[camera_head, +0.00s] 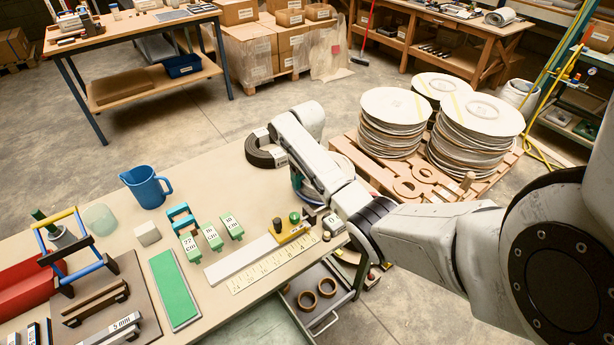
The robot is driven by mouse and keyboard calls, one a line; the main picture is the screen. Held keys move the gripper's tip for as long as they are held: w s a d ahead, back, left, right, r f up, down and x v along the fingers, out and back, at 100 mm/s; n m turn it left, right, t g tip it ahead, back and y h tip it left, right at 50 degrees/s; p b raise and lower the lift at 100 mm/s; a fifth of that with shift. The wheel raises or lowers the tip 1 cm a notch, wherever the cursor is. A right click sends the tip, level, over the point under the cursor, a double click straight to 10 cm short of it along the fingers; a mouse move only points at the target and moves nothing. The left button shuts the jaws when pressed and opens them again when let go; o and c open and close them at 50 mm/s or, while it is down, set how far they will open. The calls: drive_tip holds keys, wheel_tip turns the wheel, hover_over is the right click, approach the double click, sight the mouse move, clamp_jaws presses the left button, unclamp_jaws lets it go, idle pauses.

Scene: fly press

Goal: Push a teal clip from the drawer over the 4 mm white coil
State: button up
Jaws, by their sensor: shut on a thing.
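A partly hidden ring-shaped coil (297,186), pale with a bluish edge, lies on the table behind my forearm; I cannot read its size. A dark coil with a white label (261,157) lies further back. A teal clip-like piece (180,214) lies on the table left of the middle, by green labelled blocks. The drawer (338,306) is pulled open below the table's right edge and shows brown rings; I see no teal clip in it. My forearm and wrist reach over the coils at the table's right end. My gripper's fingers are hidden behind the arm.
A blue mug (146,187), a ruler (273,262) and a green pad (174,288) lie on the table. A pallet with stacked white-topped discs (391,119) stands beyond the right end. The table's back middle is clear.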

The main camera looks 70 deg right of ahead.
drive_tip(key=shift+f+b, duration=0.35)
drive_tip(key=shift+f, duration=0.3)
idle(0.5)
drive_tip(key=o, duration=1)
drive_tip(key=shift+o, duration=0.2)
drive_tip(key=shift+r, duration=0.15)
wheel_tip(320, 180, up, 7)
drive_tip(key=p, duration=0.7)
drive_tip(key=shift+s+f, duration=0.1)
drive_tip(key=shift+f, duration=0.1)
